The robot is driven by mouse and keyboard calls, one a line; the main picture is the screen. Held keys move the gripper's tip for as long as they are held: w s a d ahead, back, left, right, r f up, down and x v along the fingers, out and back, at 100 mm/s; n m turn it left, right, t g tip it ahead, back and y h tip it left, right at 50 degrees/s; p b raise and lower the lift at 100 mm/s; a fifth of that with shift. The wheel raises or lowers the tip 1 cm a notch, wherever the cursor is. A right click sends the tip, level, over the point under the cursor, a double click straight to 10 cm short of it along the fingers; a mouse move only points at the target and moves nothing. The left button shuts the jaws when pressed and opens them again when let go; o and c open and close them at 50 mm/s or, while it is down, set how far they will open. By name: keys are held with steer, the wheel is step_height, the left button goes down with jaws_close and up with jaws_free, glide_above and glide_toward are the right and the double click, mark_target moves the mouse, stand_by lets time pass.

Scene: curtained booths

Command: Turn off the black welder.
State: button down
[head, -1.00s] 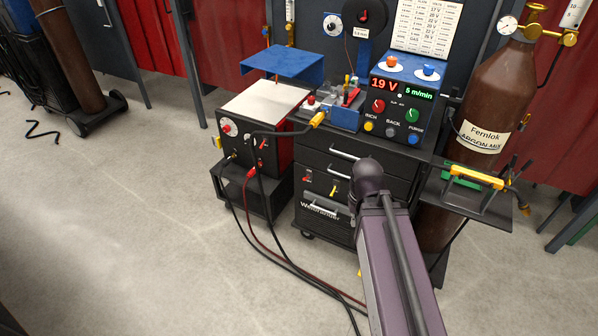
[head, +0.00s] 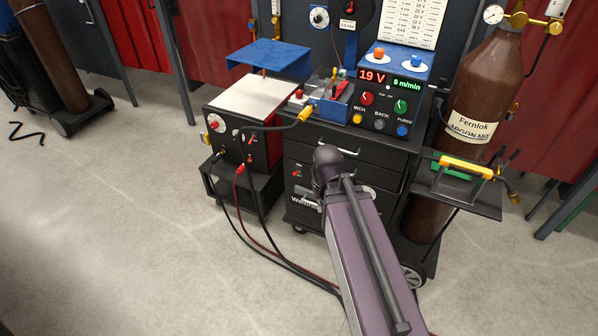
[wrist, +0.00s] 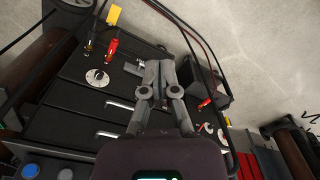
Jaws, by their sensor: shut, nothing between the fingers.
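A black unit (head: 296,185) with a red switch (head: 297,170) and part of a "Weld..." label forms the lower front of the cart. A second black-fronted machine (head: 227,152) with a silver top and red side stands at the left. I cannot tell for certain which is the black welder. My gripper (wrist: 155,72) is shut and empty in front of the cart's face; contact cannot be told. In the head view my arm hides part of that face.
A blue unit (head: 391,72) with a 19 V display stands on the cart. A brown gas bottle (head: 487,85) and a side shelf (head: 470,200) are at the right. Cables (head: 262,240) run from the left machine across the floor. Open floor lies at the left.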

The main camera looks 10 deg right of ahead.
steer(key=w+d+f+m+t+b, duration=0.1)
steer(key=w+f+m+t+b, duration=0.1)
steer(key=w, duration=0.9)
steer(key=w+d+f+m+t+b, duration=0.2)
steer(key=w+m+b, duration=0.3)
steer(key=w, duration=0.5)
steer(key=w+d+f+m+t+y+b, duration=0.1)
steer(key=w+f+m+t+b, duration=0.1)
steer(key=w, duration=0.9)
step_height(320, 180, down, 2)
steer(key=shift+w+d+f+m+t+b, duration=0.1)
steer(key=shift+w+d+m+t+b, duration=0.25)
steer(key=shift+m+b, duration=0.6)
steer(key=shift+f, duration=0.15)
steer(key=b, duration=1.7)
glide_above(297, 172)
steer(key=s+d, duration=0.2)
steer(key=d, duration=0.1)
step_height(297, 172, down, 17)
steer(key=shift+r, duration=0.2)
steer(key=shift+w+a+f+b, duration=0.1)
steer(key=shift+a+f+b, duration=1.2)
steer(key=shift+a+f, duration=0.1)
steer(key=shift+f+t+b, duration=0.2)
steer(key=shift+t+b, duration=0.05)
steer(key=shift+b, duration=0.3)
